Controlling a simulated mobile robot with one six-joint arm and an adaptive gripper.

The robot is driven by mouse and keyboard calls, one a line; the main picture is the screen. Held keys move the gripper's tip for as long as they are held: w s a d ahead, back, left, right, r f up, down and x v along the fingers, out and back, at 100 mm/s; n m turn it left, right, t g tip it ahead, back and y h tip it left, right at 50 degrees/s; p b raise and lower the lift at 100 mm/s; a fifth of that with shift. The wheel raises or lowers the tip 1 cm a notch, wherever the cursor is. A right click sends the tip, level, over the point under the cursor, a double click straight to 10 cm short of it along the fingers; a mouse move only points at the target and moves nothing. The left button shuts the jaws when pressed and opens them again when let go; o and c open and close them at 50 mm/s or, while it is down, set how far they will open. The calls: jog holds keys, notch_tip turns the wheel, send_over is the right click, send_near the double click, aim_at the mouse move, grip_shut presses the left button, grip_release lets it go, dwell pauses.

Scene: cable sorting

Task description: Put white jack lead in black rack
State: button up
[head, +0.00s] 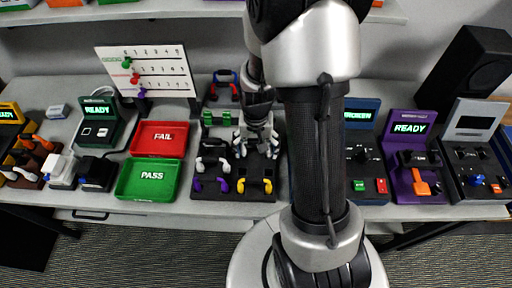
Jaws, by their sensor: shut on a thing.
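The black rack (205,178) lies on the table left of my arm, with several coloured leads standing in it. My gripper (256,149) is over the right part of the rack, pointing down, and is shut. What it holds is small and pale against the silver fingers; it seems to be the white jack lead, mostly hidden. I cannot tell whether it touches the rack. A purple lead (211,184) and a yellow lead (255,186) stand at the rack's front edge.
Green leads (216,118) and a blue-red lead (225,83) are behind. A red FAIL tray (158,139) and green PASS tray (147,178) lie left, beneath a white peg board (148,70). Test stations, including a purple one (408,150), stand right. My arm hides some table.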

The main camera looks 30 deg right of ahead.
aim_at(256, 140)
jog(key=shift+f, duration=0.15)
jog(key=o, duration=1.2)
jog(key=shift+c, duration=0.2)
jog(key=shift+r+p, duration=3.2)
jog(key=shift+r, duration=0.9)
